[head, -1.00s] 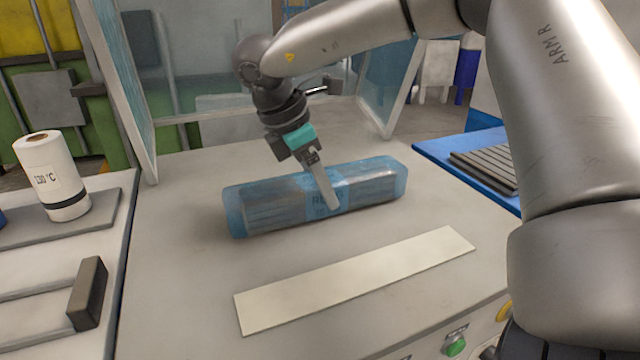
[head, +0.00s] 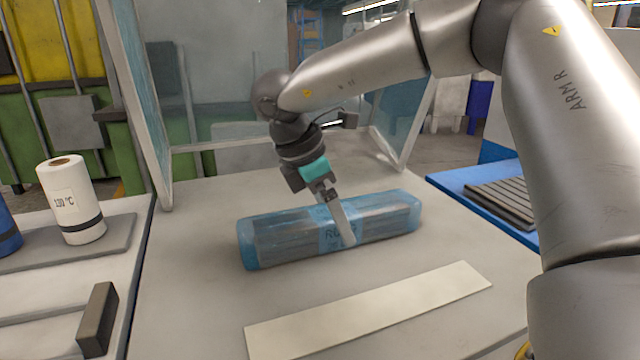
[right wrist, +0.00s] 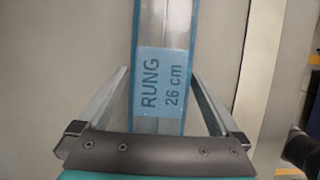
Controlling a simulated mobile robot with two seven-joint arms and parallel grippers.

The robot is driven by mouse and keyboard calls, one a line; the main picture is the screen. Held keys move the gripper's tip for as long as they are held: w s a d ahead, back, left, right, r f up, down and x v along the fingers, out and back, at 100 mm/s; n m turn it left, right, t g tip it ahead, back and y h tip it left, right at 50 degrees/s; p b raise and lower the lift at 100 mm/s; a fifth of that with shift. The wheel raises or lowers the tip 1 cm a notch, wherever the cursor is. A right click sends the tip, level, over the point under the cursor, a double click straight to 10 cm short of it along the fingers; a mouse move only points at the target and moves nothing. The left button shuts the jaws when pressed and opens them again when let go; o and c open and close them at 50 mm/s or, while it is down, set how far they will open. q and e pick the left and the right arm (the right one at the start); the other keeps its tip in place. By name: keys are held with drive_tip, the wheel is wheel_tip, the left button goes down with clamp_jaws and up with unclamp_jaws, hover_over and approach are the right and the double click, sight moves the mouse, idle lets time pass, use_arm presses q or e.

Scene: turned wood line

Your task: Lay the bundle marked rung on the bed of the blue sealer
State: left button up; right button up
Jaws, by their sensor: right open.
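The bundle marked RUNG, 26 cm (head: 285,234) is long and wrapped in clear blue film. It lies flat on a broad pale bed (head: 200,310) between clear upright panels. In the right wrist view, the bundle (right wrist: 163,25) runs between my right gripper's fingers with its label facing the camera. My right gripper (head: 339,222) is open, one finger on each side of the bundle; in the head view the far finger is hidden behind it. Whether the fingers touch the film I cannot tell. My left gripper is out of view.
A pale flat strip (head: 370,310) lies in front of the bundle. At the left, a white roll marked 130 °C (head: 72,200) and a dark block (head: 98,318) stand on a side surface. A blue surface with a dark slatted stack (head: 500,203) is at the right.

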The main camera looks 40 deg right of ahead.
drive_tip(key=p+v, duration=0.2)
drive_tip(key=v, duration=0.8)
drive_tip(key=shift+p, duration=0.35)
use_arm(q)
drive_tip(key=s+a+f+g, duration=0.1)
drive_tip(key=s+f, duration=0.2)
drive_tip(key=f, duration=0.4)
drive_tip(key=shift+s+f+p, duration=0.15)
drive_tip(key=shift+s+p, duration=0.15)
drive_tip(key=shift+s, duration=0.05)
use_arm(e)
drive_tip(key=shift+v, duration=1)
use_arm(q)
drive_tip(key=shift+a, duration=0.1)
